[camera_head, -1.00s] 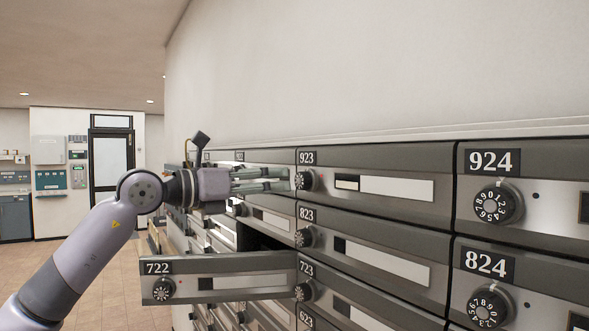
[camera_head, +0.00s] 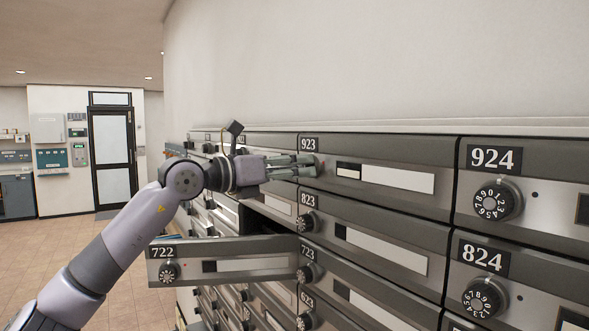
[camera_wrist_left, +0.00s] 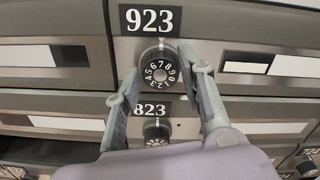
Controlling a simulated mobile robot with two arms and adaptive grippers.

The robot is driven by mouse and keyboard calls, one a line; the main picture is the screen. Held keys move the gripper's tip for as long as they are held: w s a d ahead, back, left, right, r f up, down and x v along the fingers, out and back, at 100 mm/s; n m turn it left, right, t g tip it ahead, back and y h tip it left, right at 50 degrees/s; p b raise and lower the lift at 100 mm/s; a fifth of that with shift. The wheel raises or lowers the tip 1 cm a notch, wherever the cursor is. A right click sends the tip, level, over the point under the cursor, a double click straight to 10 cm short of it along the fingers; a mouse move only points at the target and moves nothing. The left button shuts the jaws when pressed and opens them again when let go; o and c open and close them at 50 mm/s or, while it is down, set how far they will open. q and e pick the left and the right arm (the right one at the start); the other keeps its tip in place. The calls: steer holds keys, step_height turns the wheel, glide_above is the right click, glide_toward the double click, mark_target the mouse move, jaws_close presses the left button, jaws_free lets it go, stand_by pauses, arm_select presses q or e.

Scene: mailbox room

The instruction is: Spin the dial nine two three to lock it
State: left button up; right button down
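The dial of box 923 (camera_wrist_left: 159,72) is a round black knob with white numbers, under the 923 plate (camera_wrist_left: 150,20) in the left wrist view. In the head view the 923 plate (camera_head: 309,144) shows, but my fingers mostly hide its dial. My left gripper (camera_head: 312,166) reaches in from the left at that dial. In the left wrist view its two fingers (camera_wrist_left: 160,75) are apart, one on each side of the dial. The right finger looks close to the dial's edge; I cannot tell whether either touches. My right gripper is not in view.
The door of box 722 (camera_head: 235,264) stands open, sticking out below my left arm. Dial 823 (camera_head: 307,223) is just below, and box 924's dial (camera_head: 497,201) is to the right. Open floor (camera_head: 60,245) lies at the left.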

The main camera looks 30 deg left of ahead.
arm_select(q)
steer(key=c, duration=0.7)
steer(key=shift+m, duration=0.4)
steer(key=shift+f+m+b, duration=0.1)
steer(key=shift+m+b, duration=0.35)
steer(key=shift+m, duration=16.55)
